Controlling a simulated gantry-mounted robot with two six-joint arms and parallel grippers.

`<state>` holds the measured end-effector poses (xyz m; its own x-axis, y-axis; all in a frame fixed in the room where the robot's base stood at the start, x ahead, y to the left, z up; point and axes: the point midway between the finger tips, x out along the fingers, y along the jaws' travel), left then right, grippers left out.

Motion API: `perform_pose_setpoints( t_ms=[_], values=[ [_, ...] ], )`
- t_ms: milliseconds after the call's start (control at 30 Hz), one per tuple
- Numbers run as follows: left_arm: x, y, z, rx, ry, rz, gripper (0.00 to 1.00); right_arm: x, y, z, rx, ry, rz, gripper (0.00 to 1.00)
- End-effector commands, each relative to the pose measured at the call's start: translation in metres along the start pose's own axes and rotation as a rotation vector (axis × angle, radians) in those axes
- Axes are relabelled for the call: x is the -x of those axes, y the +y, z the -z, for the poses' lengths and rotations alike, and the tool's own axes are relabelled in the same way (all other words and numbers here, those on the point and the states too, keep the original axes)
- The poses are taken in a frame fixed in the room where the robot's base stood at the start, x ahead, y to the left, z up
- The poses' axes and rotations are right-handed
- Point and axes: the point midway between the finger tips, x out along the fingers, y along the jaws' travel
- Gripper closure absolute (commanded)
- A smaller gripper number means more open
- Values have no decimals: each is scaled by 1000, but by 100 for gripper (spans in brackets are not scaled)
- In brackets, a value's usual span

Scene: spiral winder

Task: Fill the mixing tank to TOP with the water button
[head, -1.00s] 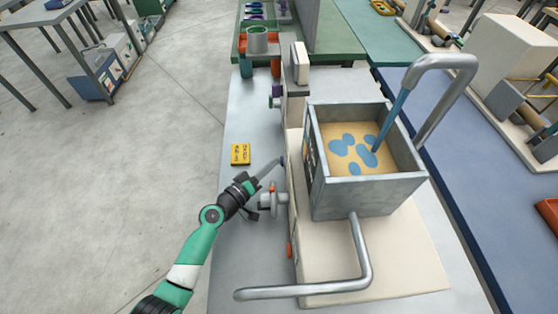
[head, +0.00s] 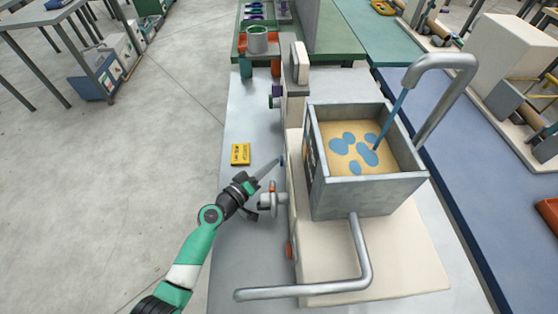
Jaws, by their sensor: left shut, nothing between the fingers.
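The mixing tank (head: 398,192) is a grey open box on the cream machine. Inside it is a tan surface with several blue patches. A grey spout (head: 440,62) arches over its back right corner, and a thin blue stream (head: 392,122) runs from it into the tank. My left gripper (head: 275,163) is shut and empty, left of the machine's front panel. Its tips point at a small blue button (head: 282,160) on that panel, with at most a small gap. The level marks on the tank's left face are too small to read. My right gripper is not in view.
A grey valve knob with a red part (head: 271,199) sticks out just below my left gripper. A bent grey pipe (head: 362,262) stands in front of the tank. A yellow label (head: 240,154) lies on the grey bench (head: 238,240). The bench's left side is mostly clear.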

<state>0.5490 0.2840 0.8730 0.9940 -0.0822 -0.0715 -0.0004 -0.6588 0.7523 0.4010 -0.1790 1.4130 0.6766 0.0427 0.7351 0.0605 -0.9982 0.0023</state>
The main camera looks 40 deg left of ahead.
Motion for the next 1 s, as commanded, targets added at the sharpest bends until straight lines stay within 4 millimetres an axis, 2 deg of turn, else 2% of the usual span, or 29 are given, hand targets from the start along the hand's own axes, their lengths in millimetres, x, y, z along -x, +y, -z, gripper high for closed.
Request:
perform_pose_setpoints(
  t_ms=[233, 633, 1000],
  values=[
    [9, -7, 7, 0, 1, 0, 100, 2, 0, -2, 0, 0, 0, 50],
    [13, -10, 9, 0, 1, 1, 100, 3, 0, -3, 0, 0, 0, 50],
    [38, -29, 28, 1, 3, 2, 100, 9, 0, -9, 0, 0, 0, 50]
  ],
)
